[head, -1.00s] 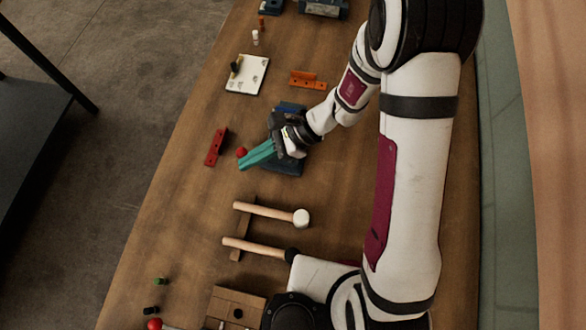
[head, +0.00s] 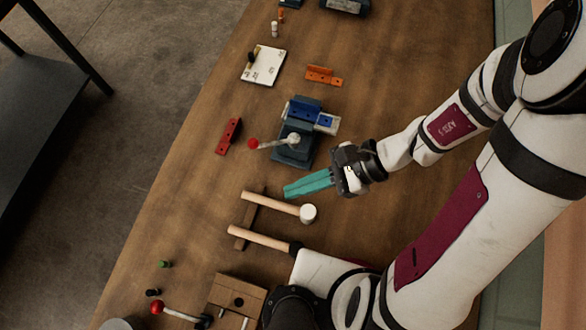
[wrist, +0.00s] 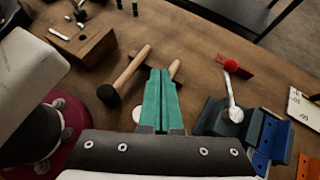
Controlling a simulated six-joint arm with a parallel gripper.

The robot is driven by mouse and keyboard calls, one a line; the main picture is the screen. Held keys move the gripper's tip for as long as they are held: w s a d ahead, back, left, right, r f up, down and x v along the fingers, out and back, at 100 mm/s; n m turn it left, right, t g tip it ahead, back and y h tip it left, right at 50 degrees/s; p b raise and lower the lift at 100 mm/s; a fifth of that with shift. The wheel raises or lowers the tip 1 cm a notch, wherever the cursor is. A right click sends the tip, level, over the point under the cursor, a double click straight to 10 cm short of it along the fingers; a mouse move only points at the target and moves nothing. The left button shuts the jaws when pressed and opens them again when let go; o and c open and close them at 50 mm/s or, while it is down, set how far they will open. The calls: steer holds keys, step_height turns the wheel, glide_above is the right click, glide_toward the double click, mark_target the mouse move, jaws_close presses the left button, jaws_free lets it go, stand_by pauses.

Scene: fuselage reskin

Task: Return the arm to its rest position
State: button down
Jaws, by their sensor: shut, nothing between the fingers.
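My gripper (head: 290,190) has long teal fingers that are closed together with nothing between them. In the head view it is above the wooden table (head: 190,185), just below and right of the blue vise-like fixture (head: 290,150) and above the mallets. The fixture has a lever with a red knob (head: 253,144) and holds a blue bracket. In the wrist view the closed fingers (wrist: 163,75) point away over the table between a dark-headed mallet and the fixture (wrist: 222,118). My gripper is apart from the fixture.
Two mallets, one pale-headed (head: 308,213) and one dark-headed (head: 258,238), lie on a wooden rest. A red bracket (head: 228,136), an orange bracket (head: 323,76) and a white plate (head: 264,66) lie beyond. A wooden block (head: 237,293) stands near the front.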

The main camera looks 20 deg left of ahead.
mark_target(253, 139)
stand_by(0.3)
